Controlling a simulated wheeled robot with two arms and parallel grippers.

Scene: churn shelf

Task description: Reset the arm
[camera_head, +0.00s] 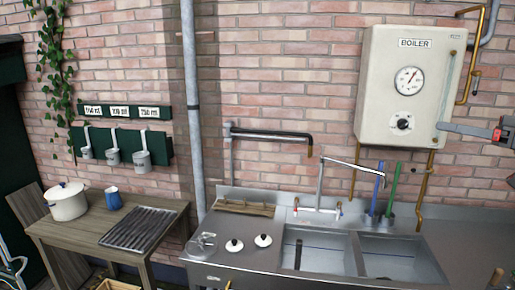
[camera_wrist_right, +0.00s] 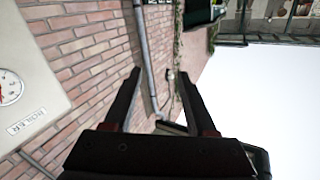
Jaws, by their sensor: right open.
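My right gripper (camera_head: 445,127) comes in from the right edge of the head view, in front of the brick wall and by the lower right of the boiler (camera_head: 384,90). In the right wrist view, my right gripper (camera_wrist_right: 160,76) shows two dark fingers spread apart with nothing between them. My left gripper is not in view.
A metal sink (camera_head: 318,252) with a tap stands below the boiler. A wooden table (camera_head: 90,234) at left holds a white pot (camera_head: 67,203) and a blue jug (camera_head: 113,199). Measuring cups (camera_head: 141,159) hang on the wall. A grey pipe (camera_head: 193,100) runs down the wall.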

